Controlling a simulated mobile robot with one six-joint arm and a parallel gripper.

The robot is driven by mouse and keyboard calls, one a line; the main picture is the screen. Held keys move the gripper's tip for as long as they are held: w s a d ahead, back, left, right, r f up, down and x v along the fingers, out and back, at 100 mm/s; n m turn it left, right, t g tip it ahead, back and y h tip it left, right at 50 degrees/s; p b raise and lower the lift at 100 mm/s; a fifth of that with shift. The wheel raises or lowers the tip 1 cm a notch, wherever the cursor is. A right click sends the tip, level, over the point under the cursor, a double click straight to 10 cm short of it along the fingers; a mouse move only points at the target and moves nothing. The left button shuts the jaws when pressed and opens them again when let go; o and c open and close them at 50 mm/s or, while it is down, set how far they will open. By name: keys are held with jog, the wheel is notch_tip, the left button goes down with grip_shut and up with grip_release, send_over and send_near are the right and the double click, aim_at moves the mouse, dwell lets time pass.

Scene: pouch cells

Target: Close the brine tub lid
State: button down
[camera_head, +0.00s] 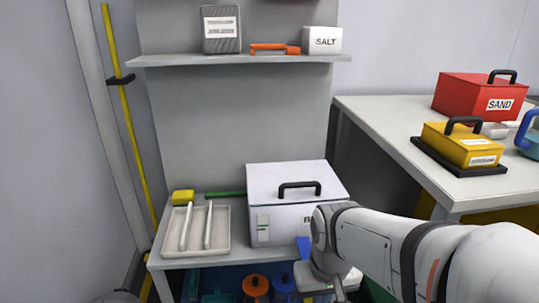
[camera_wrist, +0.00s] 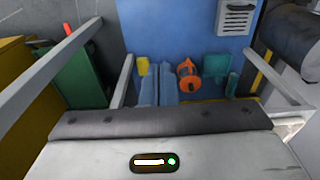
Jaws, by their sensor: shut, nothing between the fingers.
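The brine tub (camera_head: 277,226) is a white box standing on the low grey table, its front label partly hidden by my arm. Its lid (camera_head: 270,178) lies flat on top, with a black handle (camera_head: 299,188), and looks down on the box. A thin gap at the rim cannot be ruled out from this view. My gripper (camera_head: 322,284) is low in front of the tub's right side, apart from the lid. It is shut and empty. In the wrist view its grey body and dark front edge (camera_wrist: 155,122) fill the bottom. The tub is not seen there.
A shelf (camera_head: 235,59) hangs above. Blue and orange items (camera_head: 255,286) are below the table. A side table (camera_head: 391,121) at right holds red and yellow boxes.

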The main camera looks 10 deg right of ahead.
jog(key=shift+s+d, duration=0.1)
notch_tip(320, 180, up, 26)
jog(key=p, duration=3.4)
send_over(301, 184)
jog(key=s, duration=0.2)
jog(key=shift+t, duration=0.4)
jog(key=f, duration=0.4)
jog(key=w+f, duration=0.1)
jog(key=f, duration=0.4)
jog(key=w+f, duration=0.1)
jog(key=f, duration=0.3)
jog(key=shift+f, duration=0.15)
